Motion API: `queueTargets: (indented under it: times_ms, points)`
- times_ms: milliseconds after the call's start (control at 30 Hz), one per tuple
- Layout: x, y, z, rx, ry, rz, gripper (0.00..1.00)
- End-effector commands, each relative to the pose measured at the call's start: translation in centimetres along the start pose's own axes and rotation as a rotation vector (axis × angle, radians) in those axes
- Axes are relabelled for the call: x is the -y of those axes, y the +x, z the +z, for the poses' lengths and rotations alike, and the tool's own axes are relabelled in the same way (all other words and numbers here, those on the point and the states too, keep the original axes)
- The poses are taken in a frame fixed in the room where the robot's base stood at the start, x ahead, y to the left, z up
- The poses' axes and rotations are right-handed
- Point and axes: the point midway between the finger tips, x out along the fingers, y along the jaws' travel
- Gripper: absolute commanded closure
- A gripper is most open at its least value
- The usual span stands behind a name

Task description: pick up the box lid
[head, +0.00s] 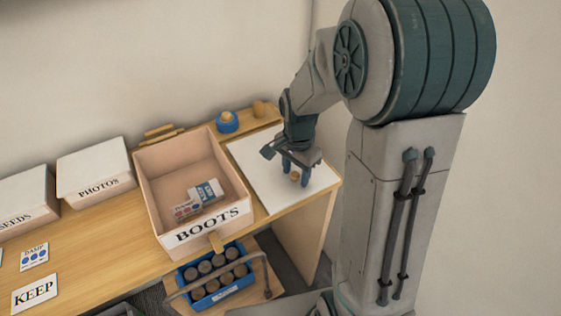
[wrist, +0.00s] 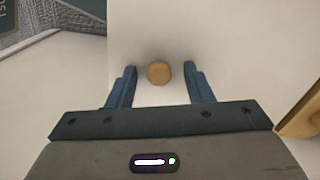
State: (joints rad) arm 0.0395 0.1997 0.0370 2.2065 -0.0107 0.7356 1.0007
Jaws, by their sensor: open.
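The box lid (head: 257,150) is a flat white panel lying at the right end of the wooden table, right of the open BOOTS box. A small round wooden knob (wrist: 158,72) stands up from it, also visible in the head view (head: 294,176). My gripper (head: 296,173) points down over the lid. In the wrist view my gripper (wrist: 159,68) is open, with one blue finger on each side of the knob and a gap on both sides. The lid (wrist: 155,30) fills the middle of that view; its near part is hidden behind my gripper.
The open pinkish BOOTS box (head: 165,163) holds a few small packs. White PHOTOS (head: 92,165) and SEEDS (head: 25,193) boxes stand left. A blue object with a wooden top (head: 227,122) sits behind the lid. A blue crate (head: 205,303) of several dark round items is below the table front.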

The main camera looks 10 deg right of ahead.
Motion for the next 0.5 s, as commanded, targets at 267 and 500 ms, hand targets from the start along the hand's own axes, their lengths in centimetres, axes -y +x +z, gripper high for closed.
queueTargets:
  times_ms: [267,500]
  points:
    - [0.02,-0.01,0.02,0.000,-0.001,0.000,0.81]
    - [0.03,-0.03,0.01,-0.001,-0.001,-0.001,1.00]
